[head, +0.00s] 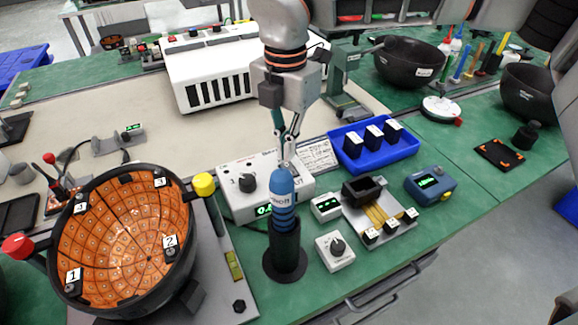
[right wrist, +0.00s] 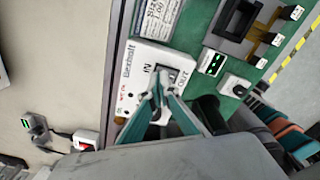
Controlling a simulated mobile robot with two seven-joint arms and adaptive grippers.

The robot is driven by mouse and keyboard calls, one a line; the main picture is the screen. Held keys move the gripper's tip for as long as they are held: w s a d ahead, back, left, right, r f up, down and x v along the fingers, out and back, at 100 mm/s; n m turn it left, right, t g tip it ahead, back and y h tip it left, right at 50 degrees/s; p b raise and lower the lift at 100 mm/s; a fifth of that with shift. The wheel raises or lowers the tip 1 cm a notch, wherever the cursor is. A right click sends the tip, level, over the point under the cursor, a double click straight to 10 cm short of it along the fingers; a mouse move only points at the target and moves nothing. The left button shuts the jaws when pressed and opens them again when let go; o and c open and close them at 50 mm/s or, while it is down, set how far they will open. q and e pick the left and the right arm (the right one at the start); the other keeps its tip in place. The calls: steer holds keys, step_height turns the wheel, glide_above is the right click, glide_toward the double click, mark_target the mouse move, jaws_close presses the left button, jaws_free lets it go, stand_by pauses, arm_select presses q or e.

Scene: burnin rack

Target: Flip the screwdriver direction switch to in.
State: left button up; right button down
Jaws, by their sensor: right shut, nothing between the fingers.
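The white screwdriver controller box (head: 235,200) stands on the bench, with a black knob (head: 248,182) and a green display on its front. The blue electric screwdriver (head: 283,190) stands upright in a black holder in front of it. My right gripper (head: 287,158) points down over the right part of the box, shut and empty. In the right wrist view, the box (right wrist: 129,72) carries IN and OUT labels with a direction switch (right wrist: 166,76) between them. The fingertips (right wrist: 160,92) are right at the switch and partly hide it. I cannot tell its position or whether they touch. My left gripper is not in view.
A black bowl with orange lining (head: 120,230) stands at left. A blue tray (head: 385,158) with black blocks, a small meter (head: 326,207) and a knob box (head: 335,250) stand to the right. The beige mat (head: 110,95) behind has free room.

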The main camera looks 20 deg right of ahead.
mark_target(286, 165)
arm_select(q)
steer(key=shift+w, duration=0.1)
arm_select(e)
steer(key=shift+f, duration=0.25)
steer(key=shift+f, duration=0.45)
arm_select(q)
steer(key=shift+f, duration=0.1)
arm_select(e)
steer(key=shift+f, duration=0.4)
stand_by(0.4)
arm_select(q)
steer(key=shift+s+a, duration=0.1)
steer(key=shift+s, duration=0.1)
arm_select(e)
steer(key=shift+r+p, duration=1)
steer(key=shift+r, duration=0.75)
steer(key=shift+r+p, duration=1.2)
steer(key=shift+r, duration=0.6)
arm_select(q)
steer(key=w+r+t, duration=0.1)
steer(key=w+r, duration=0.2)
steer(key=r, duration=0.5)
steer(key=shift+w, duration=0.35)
